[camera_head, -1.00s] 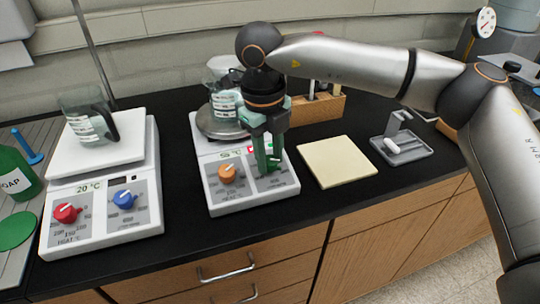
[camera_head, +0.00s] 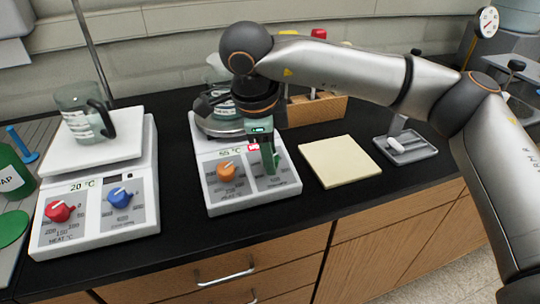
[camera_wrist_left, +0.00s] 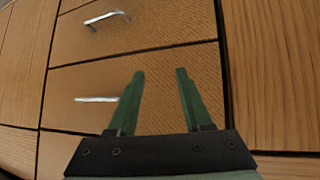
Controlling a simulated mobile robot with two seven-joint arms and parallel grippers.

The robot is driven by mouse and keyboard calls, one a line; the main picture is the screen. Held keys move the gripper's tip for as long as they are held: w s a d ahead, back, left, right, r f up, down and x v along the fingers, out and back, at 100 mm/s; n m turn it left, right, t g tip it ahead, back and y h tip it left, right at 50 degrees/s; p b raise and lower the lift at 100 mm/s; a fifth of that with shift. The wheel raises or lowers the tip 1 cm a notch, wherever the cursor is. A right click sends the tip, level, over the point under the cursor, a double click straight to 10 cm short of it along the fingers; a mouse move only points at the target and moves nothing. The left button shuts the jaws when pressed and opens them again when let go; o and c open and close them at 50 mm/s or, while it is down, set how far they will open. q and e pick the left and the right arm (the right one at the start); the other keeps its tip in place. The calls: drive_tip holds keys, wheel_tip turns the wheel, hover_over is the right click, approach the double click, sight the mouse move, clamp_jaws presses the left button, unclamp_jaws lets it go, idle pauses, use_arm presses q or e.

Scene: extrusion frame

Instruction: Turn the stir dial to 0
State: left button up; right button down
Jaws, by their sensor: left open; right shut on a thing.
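The middle hotplate (camera_head: 238,202) is a white unit with an orange dial (camera_head: 228,172) on the left of its front panel. My right gripper (camera_head: 270,168) points down at the right side of that panel, where the stir dial sits. Its green fingers are shut on that dial and hide it, so its pointer cannot be read. My left gripper (camera_wrist_left: 158,100) shows in the left wrist view, open and empty, in front of wooden drawers.
A second hotplate (camera_head: 95,240) at left has a red dial (camera_head: 59,211), a blue dial (camera_head: 119,197) and a beaker (camera_head: 80,115) on top. A beige pad (camera_head: 338,162) and grey tray (camera_head: 406,150) lie at right. A wooden rack (camera_head: 318,110) stands behind.

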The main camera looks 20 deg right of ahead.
use_arm(q)
drive_tip(key=shift+d, duration=0.1)
use_arm(e)
drive_tip(key=shift+n, duration=0.6)
use_arm(q)
drive_tip(key=shift+s, duration=0.1)
use_arm(e)
drive_tip(key=c, duration=0.5)
unclamp_jaws()
drive_tip(key=shift+c, duration=0.2)
use_arm(q)
drive_tip(key=shift+f, duration=0.1)
use_arm(e)
drive_tip(key=shift+r, duration=0.1)
use_arm(q)
drive_tip(key=shift+s+a+r+p, duration=0.2)
drive_tip(key=shift+s+a+p, duration=0.05)
drive_tip(key=shift+p, duration=0.1)
use_arm(e)
drive_tip(key=v, duration=1.2)
drive_tip(key=shift+s+r, duration=0.1)
drive_tip(key=shift+r, duration=0.05)
